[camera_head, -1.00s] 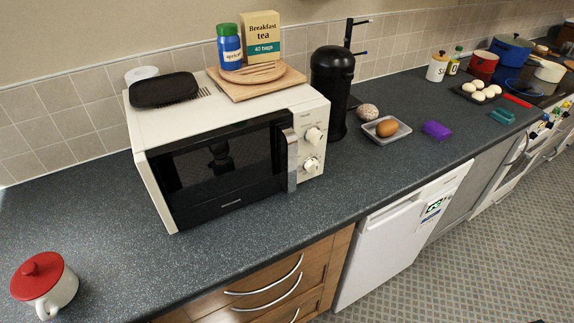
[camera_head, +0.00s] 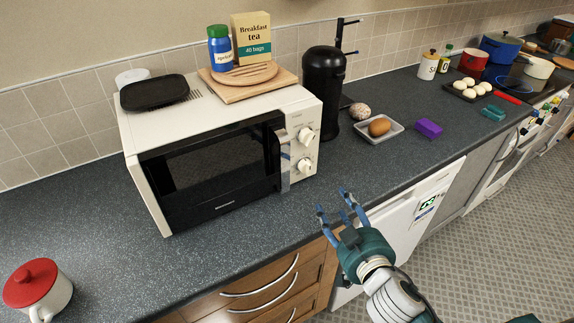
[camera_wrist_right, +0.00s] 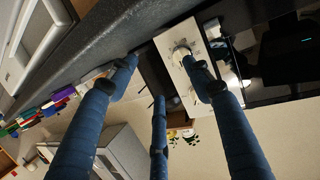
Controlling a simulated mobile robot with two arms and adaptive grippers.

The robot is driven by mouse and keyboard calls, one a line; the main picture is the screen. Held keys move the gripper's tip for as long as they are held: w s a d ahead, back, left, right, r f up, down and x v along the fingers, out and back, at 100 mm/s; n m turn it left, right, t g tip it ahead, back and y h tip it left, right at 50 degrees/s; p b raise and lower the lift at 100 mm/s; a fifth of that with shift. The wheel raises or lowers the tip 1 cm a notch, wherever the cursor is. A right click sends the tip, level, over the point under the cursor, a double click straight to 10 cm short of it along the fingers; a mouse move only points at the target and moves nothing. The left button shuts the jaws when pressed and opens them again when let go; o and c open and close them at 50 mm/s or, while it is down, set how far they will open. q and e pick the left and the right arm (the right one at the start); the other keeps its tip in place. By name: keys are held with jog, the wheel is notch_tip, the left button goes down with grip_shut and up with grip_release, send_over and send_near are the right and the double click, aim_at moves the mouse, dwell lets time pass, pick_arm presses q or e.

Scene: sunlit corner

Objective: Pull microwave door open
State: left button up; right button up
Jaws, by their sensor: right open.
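The white microwave (camera_head: 220,107) stands on the dark counter. Its black-glass door (camera_head: 213,172) looks shut in the head view. The silver vertical handle (camera_head: 284,161) is on the door's right edge, beside the panel with two knobs. My right gripper (camera_head: 340,208) is open and empty, with its blue fingers spread, in front of the counter edge and to the right of and below the handle. In the right wrist view, the open fingers (camera_wrist_right: 155,85) reach toward the microwave's knob panel (camera_wrist_right: 186,70), and the dark door (camera_wrist_right: 275,60) is at right. My left gripper is not in view.
A black tray (camera_head: 155,92), a wooden board (camera_head: 247,85), a blue jar (camera_head: 220,48) and a tea box (camera_head: 251,38) sit on top of the microwave. A red-lidded pot (camera_head: 36,288) is at left. A tray with an egg (camera_head: 379,127) stands at right. The counter before the door is clear.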

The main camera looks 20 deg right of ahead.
aim_at(288, 167)
jog(key=w+a+r+n+t+y, duration=0.2)
jog(key=a+r+n+y, duration=0.1)
jog(key=a+r+y, duration=0.25)
jog(key=p+x, duration=0.1)
jog(key=x, duration=0.2)
jog(key=p+x, duration=0.1)
jog(key=x, duration=0.2)
jog(key=p+x, duration=0.1)
jog(key=x, duration=0.2)
jog(key=shift+w+a+r+p, duration=0.1)
jog(key=shift+w+a+p, duration=0.2)
jog(key=shift+a, duration=0.15)
jog(key=shift+w+a, duration=0.15)
jog(key=shift+w, duration=0.3)
grip_shut()
